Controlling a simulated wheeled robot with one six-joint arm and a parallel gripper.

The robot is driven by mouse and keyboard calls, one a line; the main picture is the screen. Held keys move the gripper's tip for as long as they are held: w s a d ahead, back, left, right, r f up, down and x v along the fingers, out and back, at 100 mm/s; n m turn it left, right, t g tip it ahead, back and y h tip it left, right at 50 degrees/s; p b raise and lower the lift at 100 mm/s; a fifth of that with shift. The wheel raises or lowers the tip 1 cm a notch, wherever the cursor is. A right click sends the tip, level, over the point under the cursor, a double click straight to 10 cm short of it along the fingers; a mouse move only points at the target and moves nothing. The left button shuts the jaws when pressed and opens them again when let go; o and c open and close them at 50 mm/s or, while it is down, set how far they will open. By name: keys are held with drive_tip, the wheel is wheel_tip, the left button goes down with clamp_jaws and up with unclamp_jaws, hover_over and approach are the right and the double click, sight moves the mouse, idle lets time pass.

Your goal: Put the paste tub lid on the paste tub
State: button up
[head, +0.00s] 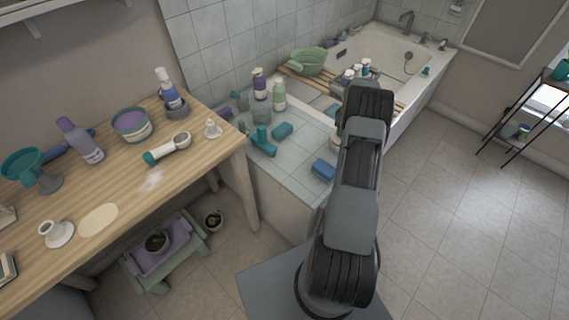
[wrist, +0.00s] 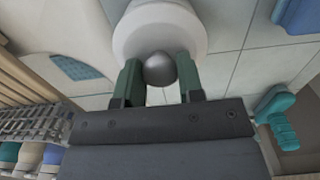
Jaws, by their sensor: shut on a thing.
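The paste tub (head: 132,125) stands on the wooden table at the left in the head view. In the wrist view my gripper (wrist: 160,88) is shut on the dark grey ball knob of a white round piece, which looks like the paste tub lid (wrist: 160,27). The lid is over or on the tiled ledge; I cannot tell whether it touches. In the head view my own arm hides the gripper and most or all of the lid.
The wooden table (head: 205,147) holds a pump bottle (head: 168,88), a purple bottle (head: 80,141) and a white-and-teal brush (head: 168,148) near the tub. Bottles and blue sponges (head: 323,169) stand on the tiled ledge. A wire basket (wrist: 35,122) is close at lower left in the wrist view.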

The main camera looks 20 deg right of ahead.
drive_tip(key=shift+f+b, duration=0.4)
drive_tip(key=shift+f, duration=0.2)
drive_tip(key=o, duration=1.2)
drive_tip(key=shift+r, duration=0.2)
drive_tip(key=shift+r+p, duration=2.5)
drive_tip(key=shift+r, duration=1.35)
